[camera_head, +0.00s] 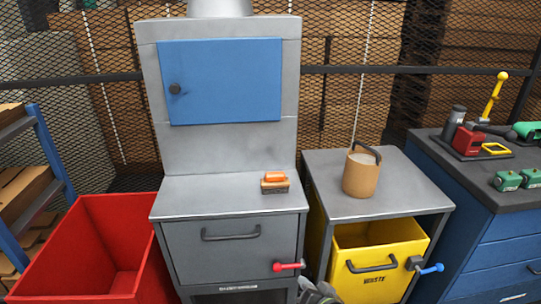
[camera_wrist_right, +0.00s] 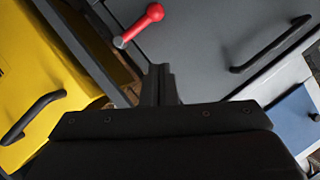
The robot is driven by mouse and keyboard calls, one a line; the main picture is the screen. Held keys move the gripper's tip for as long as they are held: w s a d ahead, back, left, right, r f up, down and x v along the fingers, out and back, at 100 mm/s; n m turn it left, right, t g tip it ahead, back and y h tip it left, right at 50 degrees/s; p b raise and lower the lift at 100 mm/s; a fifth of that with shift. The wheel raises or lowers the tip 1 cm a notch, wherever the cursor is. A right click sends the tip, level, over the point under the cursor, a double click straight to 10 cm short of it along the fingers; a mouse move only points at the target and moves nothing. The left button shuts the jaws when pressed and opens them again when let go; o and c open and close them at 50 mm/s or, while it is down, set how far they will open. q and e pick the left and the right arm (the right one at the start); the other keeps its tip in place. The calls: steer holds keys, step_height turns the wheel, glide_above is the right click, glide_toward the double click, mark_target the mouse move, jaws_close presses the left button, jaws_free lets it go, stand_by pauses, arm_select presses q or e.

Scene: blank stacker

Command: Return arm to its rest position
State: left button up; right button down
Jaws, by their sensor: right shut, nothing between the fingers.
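My right gripper (camera_head: 322,292) shows at the bottom edge of the head view, just below the red lever (camera_head: 288,266) of the grey machine cabinet (camera_head: 230,250). In the right wrist view my right gripper (camera_wrist_right: 162,82) is shut and empty, its fingers together. The red lever (camera_wrist_right: 142,25) lies beyond the fingertips there, apart from them. Most of my right arm is out of the head view. My left gripper is not in view.
A yellow waste bin (camera_head: 375,270) sits under a grey table (camera_head: 400,190) bearing a tan bucket (camera_head: 361,175). A red bin (camera_head: 95,250) stands left. A brush (camera_head: 275,184) lies on the cabinet top. A blue workbench (camera_head: 490,215) with tools stands right.

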steer(key=s+d+f+n+g+h+p, duration=0.1)
steer(key=s+d+f+g+h+p, duration=0.3)
steer(key=s+f, duration=0.7)
steer(key=s+d+f+g+y+b, duration=0.1)
steer(key=s+d+f+g, duration=0.3)
steer(key=s+f, duration=0.75)
steer(key=s+d+f+g, duration=0.1)
steer(key=s+d+f, duration=0.2)
steer(key=s, duration=0.5)
steer(key=s+d+f+n+g+h+p, duration=0.1)
steer(key=s+d+f, duration=0.2)
steer(key=s, duration=0.5)
steer(key=s+d+f+n+g+h+p, duration=0.1)
steer(key=s+d+f, duration=0.2)
steer(key=s, duration=0.6)
steer(key=shift+d+f+g, duration=0.15)
steer(key=shift+f+g, duration=0.25)
steer(key=shift+f, duration=0.15)
